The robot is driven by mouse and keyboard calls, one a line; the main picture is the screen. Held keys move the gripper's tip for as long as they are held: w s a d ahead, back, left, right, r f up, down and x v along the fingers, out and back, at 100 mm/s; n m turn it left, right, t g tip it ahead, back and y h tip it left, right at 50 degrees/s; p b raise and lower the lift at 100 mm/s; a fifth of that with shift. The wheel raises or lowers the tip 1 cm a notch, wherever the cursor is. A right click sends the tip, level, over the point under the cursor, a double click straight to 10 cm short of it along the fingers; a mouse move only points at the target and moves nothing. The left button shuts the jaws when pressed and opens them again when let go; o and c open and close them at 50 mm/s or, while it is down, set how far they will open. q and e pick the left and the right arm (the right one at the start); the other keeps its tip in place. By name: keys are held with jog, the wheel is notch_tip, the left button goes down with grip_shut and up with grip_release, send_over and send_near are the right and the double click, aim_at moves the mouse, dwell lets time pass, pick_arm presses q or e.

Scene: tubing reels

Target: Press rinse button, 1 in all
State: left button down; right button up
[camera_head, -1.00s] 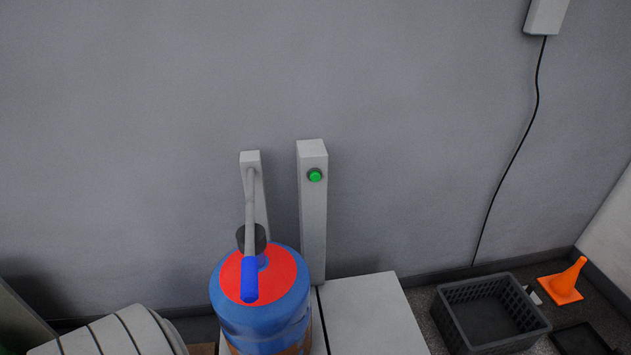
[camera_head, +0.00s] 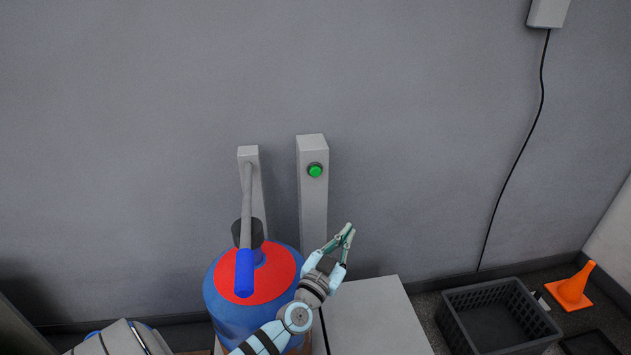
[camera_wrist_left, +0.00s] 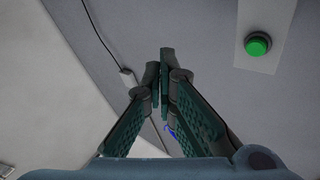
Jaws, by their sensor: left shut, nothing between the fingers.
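The rinse button, a round green button (camera_head: 315,170) in a dark ring, sits near the top of a grey post against the wall. It also shows at the upper right of the left wrist view (camera_wrist_left: 257,44). My left gripper (camera_head: 347,231) is below and a little right of the button in the head view, apart from it. Its fingers are shut with nothing between them, and the fingertips (camera_wrist_left: 165,62) show in the left wrist view. My right gripper is not in view.
A blue drum (camera_head: 228,312) with a red top stands left of the post, under a lever with a blue handle (camera_head: 244,273). A grey block (camera_head: 372,318) lies below the gripper. A dark crate (camera_head: 497,318) and an orange cone (camera_head: 573,288) are at the right.

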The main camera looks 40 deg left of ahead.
aim_at(315, 171)
pick_arm(q)
jog(key=a+r+n+y, duration=0.4)
jog(key=a+r+y, duration=0.2)
jog(key=a+r, duration=0.1)
jog(key=shift+r+g+y+b, duration=0.3)
jog(key=shift+r+b, duration=0.1)
jog(key=w+a+b, duration=0.2)
jog(key=a, duration=0.1)
jog(key=w+a+b, duration=0.2)
jog(key=w+a, duration=0.1)
jog(key=shift+w+a+b, duration=0.3)
jog(key=shift+a+b, duration=0.05)
jog(key=shift+b, duration=0.05)
dwell(0.8)
